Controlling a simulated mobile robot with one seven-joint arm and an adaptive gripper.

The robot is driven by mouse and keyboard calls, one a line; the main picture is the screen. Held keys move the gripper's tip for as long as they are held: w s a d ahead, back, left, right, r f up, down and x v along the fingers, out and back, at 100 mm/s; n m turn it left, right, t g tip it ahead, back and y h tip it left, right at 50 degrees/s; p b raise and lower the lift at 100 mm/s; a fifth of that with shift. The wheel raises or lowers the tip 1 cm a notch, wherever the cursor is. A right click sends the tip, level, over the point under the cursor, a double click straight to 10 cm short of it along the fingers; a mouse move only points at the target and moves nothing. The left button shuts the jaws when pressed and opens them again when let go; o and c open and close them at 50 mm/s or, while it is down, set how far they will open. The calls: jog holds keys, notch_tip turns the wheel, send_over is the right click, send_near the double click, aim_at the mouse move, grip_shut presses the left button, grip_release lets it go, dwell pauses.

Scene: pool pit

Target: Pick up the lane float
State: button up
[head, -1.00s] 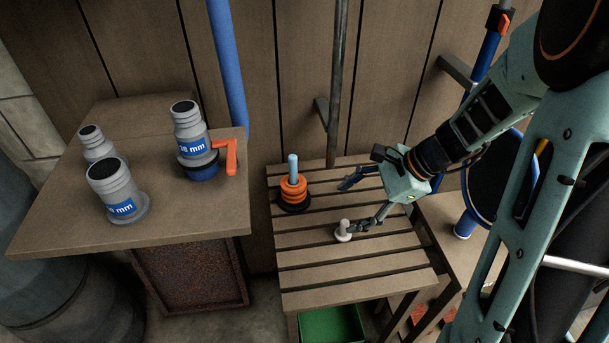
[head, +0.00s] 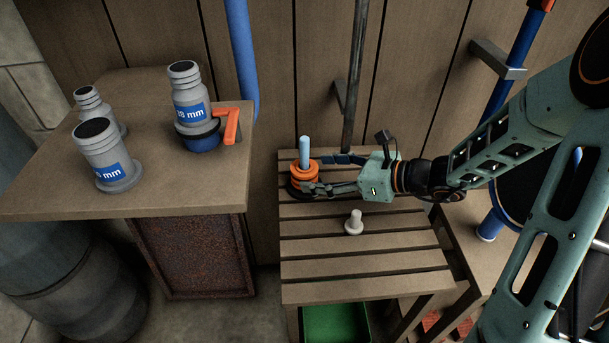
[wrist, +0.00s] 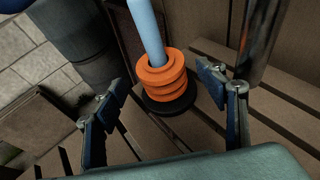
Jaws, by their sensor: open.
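Three orange rings (head: 302,172), which look like lane floats, are stacked around an upright light blue post (head: 305,148) on the slatted bench. A wider black disc lies beneath them. In the wrist view the rings (wrist: 161,76) sit between and slightly beyond my fingertips, and the post (wrist: 147,27) rises through them. My gripper (head: 322,174) is open and comes from the right, level with the stack. One finger is on the wall side and the other on the near side, overlapping the rings in the head view. I cannot tell whether either touches.
A small pale knobbed piece (head: 354,223) stands on the slatted bench (head: 360,273) in front of my gripper. A grey metal pole (head: 355,80) rises close behind. Several grey bottles (head: 104,157) and an orange-handled part (head: 231,128) stand on the left table (head: 150,195). A green bin (head: 335,322) is below.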

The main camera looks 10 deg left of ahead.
aim_at(312, 170)
jog(key=b+x, duration=0.1)
jog(key=x, duration=0.4)
jog(key=shift+w, duration=0.2)
jog(key=c, duration=1.3)
jog(key=shift+o, duration=0.2)
jog(key=shift+r, duration=0.2)
notch_tip(312, 170, up, 18)
jog(key=p, duration=0.5)
jog(key=shift+f, duration=0.15)
jog(key=shift+p, duration=0.3)
